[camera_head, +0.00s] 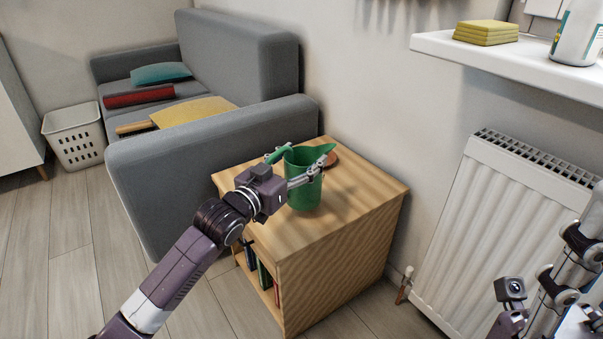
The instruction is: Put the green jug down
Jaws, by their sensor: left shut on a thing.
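The green jug (306,190) is a plain, upright green vessel with a pouring lip and a handle at its rim. It is over the top of the low wooden cabinet (345,225). I cannot tell whether its base touches the wood. My left gripper (304,166) reaches in from the lower left and is shut on the jug near its upper part. The fingers hide part of the jug's rim and side. Parts of my right arm and gripper (552,288) show at the lower right edge, cut off, so its jaws are unclear.
A brown round item (331,159) lies on the cabinet behind the jug. The front of the cabinet top is clear. A grey sofa (200,150) stands at the left, a white radiator (475,220) at the right. A shelf (480,58) holds yellow sponges (486,32) and a bottle (577,32).

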